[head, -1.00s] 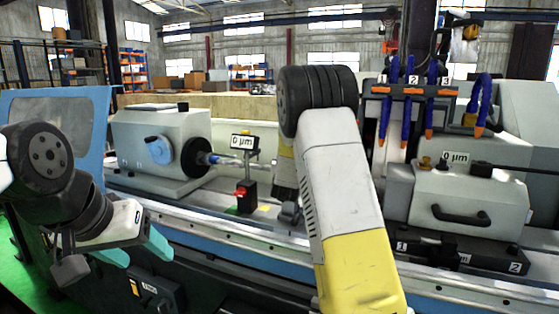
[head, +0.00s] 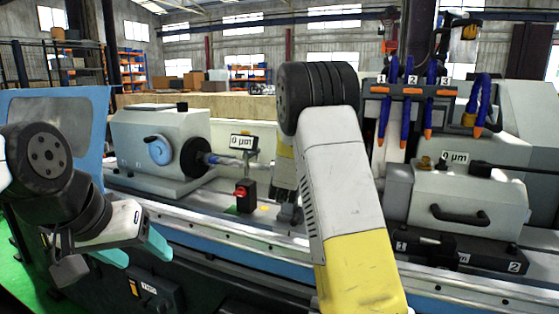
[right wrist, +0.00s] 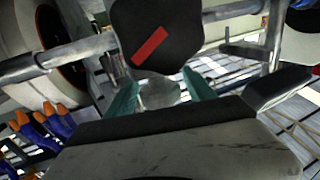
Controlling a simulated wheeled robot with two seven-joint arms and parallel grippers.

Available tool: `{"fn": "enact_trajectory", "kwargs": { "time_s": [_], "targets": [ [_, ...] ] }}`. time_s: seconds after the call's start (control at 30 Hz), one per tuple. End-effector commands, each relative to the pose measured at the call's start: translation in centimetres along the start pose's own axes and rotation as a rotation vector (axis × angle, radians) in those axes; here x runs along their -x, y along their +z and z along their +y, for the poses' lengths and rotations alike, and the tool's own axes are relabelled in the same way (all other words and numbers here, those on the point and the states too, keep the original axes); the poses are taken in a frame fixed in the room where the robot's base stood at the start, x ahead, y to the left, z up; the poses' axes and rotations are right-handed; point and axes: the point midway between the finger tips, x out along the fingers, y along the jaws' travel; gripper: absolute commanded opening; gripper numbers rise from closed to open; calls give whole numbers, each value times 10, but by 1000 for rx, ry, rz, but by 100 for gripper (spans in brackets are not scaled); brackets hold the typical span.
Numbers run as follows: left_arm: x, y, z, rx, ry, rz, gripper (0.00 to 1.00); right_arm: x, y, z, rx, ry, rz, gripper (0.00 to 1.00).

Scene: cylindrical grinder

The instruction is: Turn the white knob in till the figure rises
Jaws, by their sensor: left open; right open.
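I make out no clear white knob in the head view. In the right wrist view a pale, blurred shape (right wrist: 160,94) lies between my fingers; I cannot tell whether it is the knob. One display (head: 241,142) on a post near the workpiece reads 0 µm. A second display (head: 455,157) on the right-hand grey housing also reads 0 µm. My right gripper (right wrist: 161,97) is open, its teal fingers on either side of the pale shape; contact is unclear. In the head view my right arm hides much of that spot. My left gripper (head: 136,252) is open and empty at the lower left.
A dark block with a red bar (right wrist: 150,47) is close above my right fingers. The grey headstock (head: 140,130) with a blue dial holds a bar (head: 232,163). A black box with a red button (head: 245,195) stands nearby. Blue coolant hoses (head: 431,85) hang at right.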

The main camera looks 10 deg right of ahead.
Motion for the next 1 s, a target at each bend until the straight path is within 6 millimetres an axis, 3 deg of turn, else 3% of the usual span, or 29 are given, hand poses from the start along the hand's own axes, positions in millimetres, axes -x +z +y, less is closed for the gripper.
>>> {"fn": "enact_trajectory", "kwargs": {
  "time_s": [0.2, 0.4, 1.0],
  "targets": [
    [0, 0, 0, 0, 0, 0, 63, 39, 0, -1, -2, -3, -1, 63],
    [0, 0, 0, 0, 0, 0, 63, 62, 0, -1, 0, -1, -1, 63],
    [0, 0, 0, 0, 0, 0, 63, 66, 0, 0, 0, -1, 0, 63]
  ]
}}
